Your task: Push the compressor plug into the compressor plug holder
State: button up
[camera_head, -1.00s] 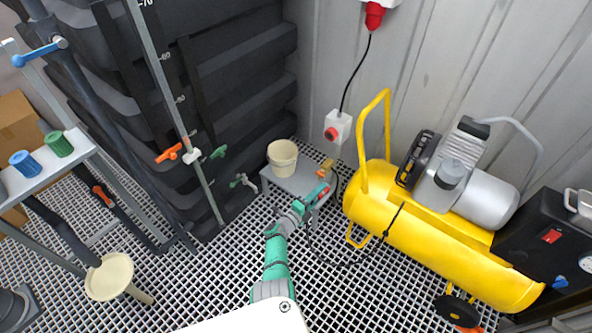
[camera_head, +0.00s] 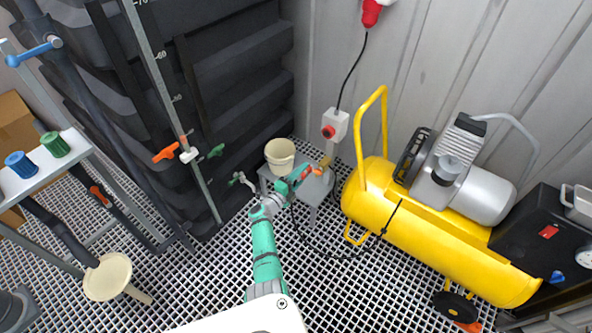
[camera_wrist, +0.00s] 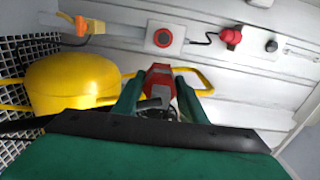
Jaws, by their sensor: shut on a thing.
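My gripper (camera_head: 305,175) is shut on the red compressor plug (camera_wrist: 158,74), low over the small grey table. In the wrist view the plug shows between the two green fingers (camera_wrist: 158,98), with dark parts below it. A black cable (camera_head: 337,256) runs along the floor between the gripper area and the yellow compressor (camera_head: 430,235). A yellow-orange fitting (camera_head: 326,161), which may be the plug holder, stands just beyond the gripper tip; it also shows at the upper left of the wrist view (camera_wrist: 88,27), apart from the plug. I cannot tell its opening.
A cream bucket (camera_head: 280,157) stands on the small grey table (camera_head: 318,188) left of the gripper. A white switch box (camera_head: 335,125) with a red knob hangs on the wall. Dark tank walls rise at left. The grated floor in front is mostly clear.

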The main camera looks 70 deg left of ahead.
jog(key=w+d+f+n, duration=0.1)
jog(key=w+d, duration=1.3)
jog(key=d, duration=0.9)
jog(key=w+d+f+n, duration=0.1)
jog(key=w+d+n, duration=0.1)
jog(key=w+d, duration=1.2)
jog(key=w+d+f+n, duration=0.2)
jog(key=w+d, duration=1.2)
jog(key=d, duration=1.9)
jog(key=shift+w, duration=0.4)
jog(key=shift+f, duration=0.1)
